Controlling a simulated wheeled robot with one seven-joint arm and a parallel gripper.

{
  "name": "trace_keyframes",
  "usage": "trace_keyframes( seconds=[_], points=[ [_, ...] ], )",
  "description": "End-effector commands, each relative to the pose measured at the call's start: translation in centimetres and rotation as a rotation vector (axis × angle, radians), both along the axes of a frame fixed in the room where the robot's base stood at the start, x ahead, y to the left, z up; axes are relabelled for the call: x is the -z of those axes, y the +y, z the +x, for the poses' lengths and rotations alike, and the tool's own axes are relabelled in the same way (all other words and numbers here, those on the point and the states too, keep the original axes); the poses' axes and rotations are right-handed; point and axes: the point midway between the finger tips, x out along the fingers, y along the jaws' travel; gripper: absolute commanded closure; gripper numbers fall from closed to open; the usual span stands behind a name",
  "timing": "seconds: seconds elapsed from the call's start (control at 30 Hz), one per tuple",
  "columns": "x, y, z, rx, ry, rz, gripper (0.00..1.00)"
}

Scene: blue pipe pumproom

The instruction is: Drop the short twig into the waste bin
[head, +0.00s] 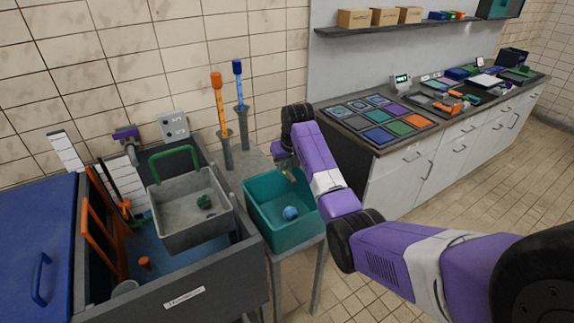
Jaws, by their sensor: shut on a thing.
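My gripper (287,168) is over the back part of an open teal bin (283,237) and points down. It is shut on a small brownish piece, which looks like the short twig (291,176). My wrist and forearm partly hide it, so its full length cannot be told. The teal bin, which looks like the waste bin, stands on a small grey stand. A blue ball (290,213) lies on its floor. The bin's right side is partly behind my arm.
Left of the bin, a grey basket (185,243) with a green handle holds a small green thing over a dark tank (215,283). Orange and blue-handled brushes (217,95) stand in holders behind. A counter (400,150) with coloured tiles is at the right.

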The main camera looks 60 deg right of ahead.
Motion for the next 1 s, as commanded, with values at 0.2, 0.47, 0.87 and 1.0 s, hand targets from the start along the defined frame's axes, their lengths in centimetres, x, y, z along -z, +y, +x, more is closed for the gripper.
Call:
trace_keyframes(
  seconds=[0.2, 0.47, 0.87, 1.0],
  points=[
    [2.5, 0.0, -0.2, 0.002, 0.002, 0.001, 1.0],
    [5.2, -0.1, -0.1, 0.001, -0.001, 0.0, 1.0],
    [5.3, -0.1, -0.1, 0.001, -0.001, 0.0, 0.71],
    [5.3, 0.0, -0.1, 0.001, 0.0, 0.0, 0.56]
  ],
)
